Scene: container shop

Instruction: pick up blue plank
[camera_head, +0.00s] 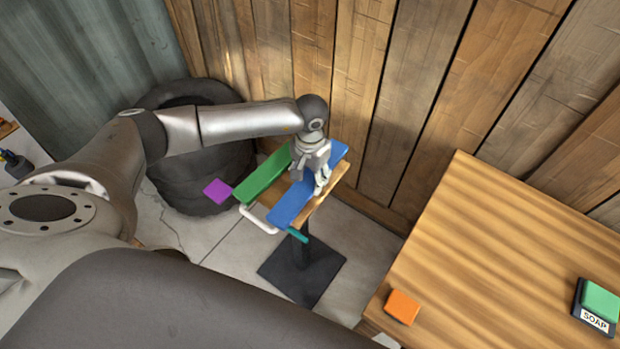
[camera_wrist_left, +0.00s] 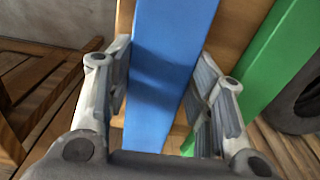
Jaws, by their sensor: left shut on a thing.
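The blue plank (camera_head: 290,204) lies along a small wooden stand (camera_head: 329,186) in the head view. My left gripper (camera_head: 321,186) is over the plank, pointing down, with its fingers at the plank's sides. In the left wrist view the blue plank (camera_wrist_left: 166,80) runs between the two fingers of my left gripper (camera_wrist_left: 165,95), which is shut on it. I cannot tell whether the plank is lifted off the stand. My right gripper is not in view.
A green plank (camera_head: 264,177) lies beside the blue one. Dark tires (camera_head: 205,165) and a plank wall (camera_head: 340,80) stand close behind.

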